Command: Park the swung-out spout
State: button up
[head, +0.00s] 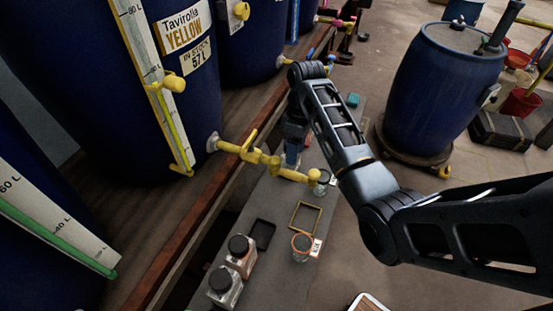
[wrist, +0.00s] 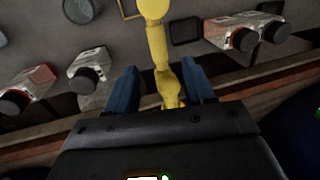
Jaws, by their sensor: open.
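The yellow spout (head: 290,172) sticks out from the yellow tap (head: 250,154) on the blue vat labelled Tavirolla YELLOW (head: 185,100). It reaches over the grey bench, its tip above a small glass jar (head: 322,188). In the wrist view the spout (wrist: 156,45) runs up the picture from between my fingers. My gripper (head: 291,158) points down by the spout, and its blue fingers (wrist: 162,88) are open, one on each side of the yellow part. I cannot tell whether either finger touches it.
On the bench (head: 270,205) stand black-lidded bottles (head: 240,255), a black square tray (head: 262,234), a yellow square frame (head: 305,218) and a glass jar (head: 302,246) with a card. A blue barrel (head: 440,95) on a dolly stands at right. Open floor lies between.

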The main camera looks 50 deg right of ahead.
aim_at(290, 171)
jog(key=f, duration=0.2)
jog(key=a+f, duration=0.1)
jog(key=f, duration=0.4)
jog(key=shift+w+a+f, duration=0.15)
jog(key=shift+a+f, duration=0.1)
jog(key=shift+f, duration=0.05)
jog(key=shift+c, duration=0.3)
grip_shut()
